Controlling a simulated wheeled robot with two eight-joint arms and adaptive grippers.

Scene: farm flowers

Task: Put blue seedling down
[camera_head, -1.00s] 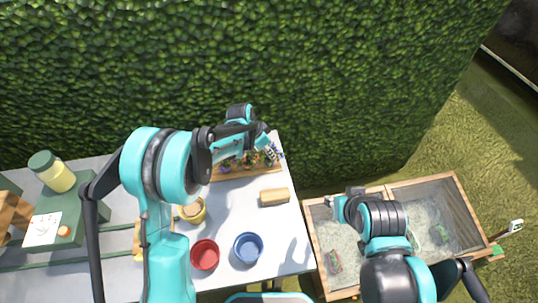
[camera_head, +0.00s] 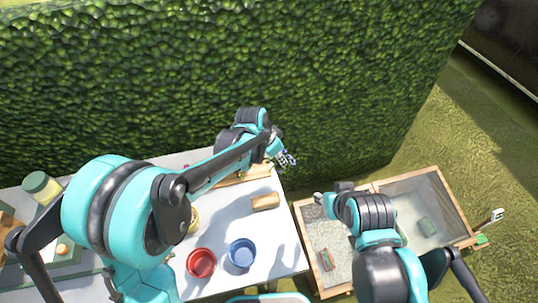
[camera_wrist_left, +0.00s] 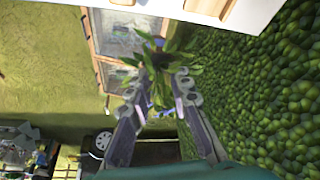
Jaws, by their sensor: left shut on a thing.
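My left gripper (camera_head: 287,159) is beyond the right rear corner of the white table, in front of the hedge. In the left wrist view the same gripper (camera_wrist_left: 163,92) is shut on the blue seedling, whose green leaves (camera_wrist_left: 165,58) spread past the fingertips. A bit of blue shows between the fingers; the rest of the seedling's base is hidden. In the head view the seedling is too small to make out clearly. My right gripper (camera_head: 322,202) is over the left part of the wooden planter box (camera_head: 448,194); its fingers are too small to read.
The white table (camera_head: 272,240) holds a red bowl (camera_head: 201,263), a blue bowl (camera_head: 242,253) and a small wooden block (camera_head: 265,202). The hedge (camera_head: 220,70) stands close behind. The planter's right compartment has bare room around a small green item (camera_head: 427,227).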

